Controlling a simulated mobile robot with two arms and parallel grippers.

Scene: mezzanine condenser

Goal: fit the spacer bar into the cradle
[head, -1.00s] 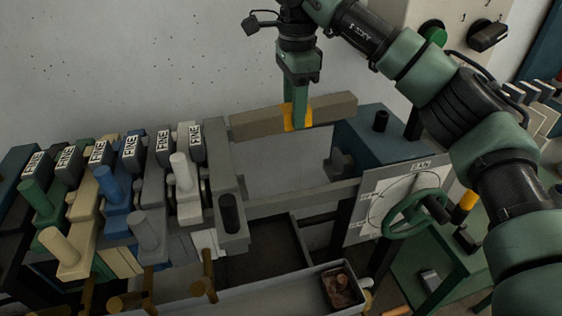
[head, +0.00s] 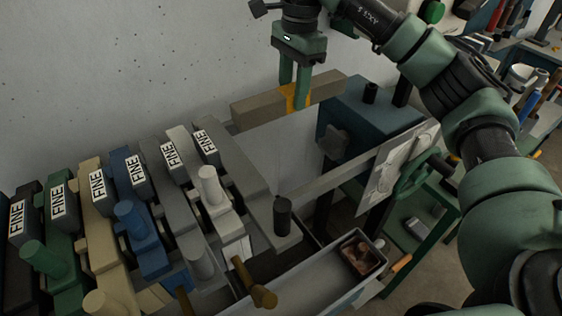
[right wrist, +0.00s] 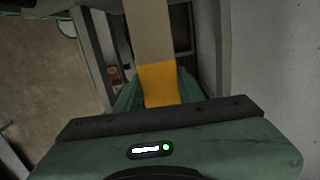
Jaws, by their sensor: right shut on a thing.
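The spacer bar (head: 258,108) is a long grey-brown bar with a yellow band round its middle. My right gripper (head: 294,101) is shut on it at the yellow band, from above. The bar is roughly level in the head view, in front of the wall and above the gap between the grey end block (head: 250,185) and the blue block (head: 365,118). In the right wrist view the bar (right wrist: 149,38) runs away from the fingers, with the yellow band between them. I cannot tell for certain which part is the cradle, or whether the bar touches anything below. My left gripper is out of view.
A row of coloured blocks with "FINE" labels (head: 133,168) and pegs stands at left. A grey rail (head: 335,172) crosses below the bar. A white dial plate (head: 395,172) and green handwheel (head: 412,175) are at right. A grey trough (head: 300,285) lies in front.

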